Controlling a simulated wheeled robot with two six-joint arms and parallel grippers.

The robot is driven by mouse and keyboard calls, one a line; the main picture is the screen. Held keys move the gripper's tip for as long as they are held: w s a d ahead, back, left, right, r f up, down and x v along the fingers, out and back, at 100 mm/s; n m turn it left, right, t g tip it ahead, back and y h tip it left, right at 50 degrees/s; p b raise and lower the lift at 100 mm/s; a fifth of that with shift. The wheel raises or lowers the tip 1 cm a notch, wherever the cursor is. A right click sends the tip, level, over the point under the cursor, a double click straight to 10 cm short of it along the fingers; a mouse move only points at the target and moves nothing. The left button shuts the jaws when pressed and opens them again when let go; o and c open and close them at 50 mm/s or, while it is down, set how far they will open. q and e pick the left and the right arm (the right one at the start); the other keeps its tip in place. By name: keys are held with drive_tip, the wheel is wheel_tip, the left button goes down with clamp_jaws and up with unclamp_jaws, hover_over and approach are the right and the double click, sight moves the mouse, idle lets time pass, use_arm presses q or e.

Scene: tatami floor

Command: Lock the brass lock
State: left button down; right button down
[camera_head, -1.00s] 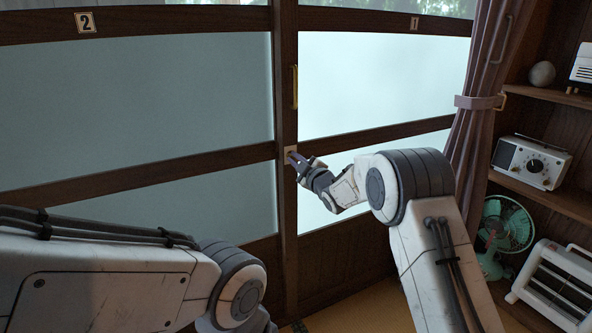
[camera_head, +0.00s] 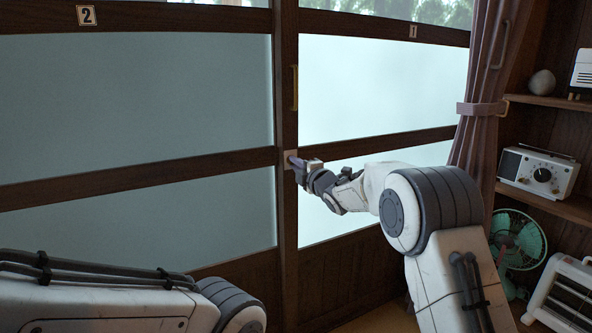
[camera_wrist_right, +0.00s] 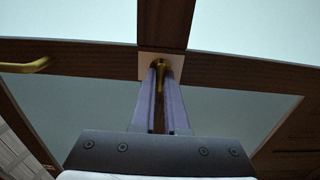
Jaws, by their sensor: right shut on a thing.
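The brass lock (camera_wrist_right: 160,65) sits on a pale square plate (camera_wrist_right: 175,64) on the dark wooden door stile. In the head view the plate (camera_head: 289,155) shows at the meeting of the two sliding doors, and the gripper hides most of the lock. My right gripper (camera_head: 298,162) reaches it from the right. In the right wrist view its two purple fingers (camera_wrist_right: 161,80) are shut on the brass part of the lock, with a brass stem showing between them. My left arm (camera_head: 130,290) lies at the lower left, and its gripper is outside the picture.
Frosted panes fill door 2 (camera_head: 130,105) and door 1 (camera_head: 370,95). A brass pull handle (camera_head: 295,88) is above the lock. At the right stand a curtain (camera_head: 485,90), shelves with a radio (camera_head: 538,171), a green fan (camera_head: 517,240) and a white heater (camera_head: 565,290).

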idle(0.4)
drive_tip(key=c, duration=0.9)
unclamp_jaws()
drive_tip(key=shift+c, duration=0.2)
drive_tip(key=shift+s, duration=0.1)
drive_tip(key=v, duration=1)
drive_tip(key=shift+s+p, duration=0.15)
drive_tip(key=shift+p, duration=0.25)
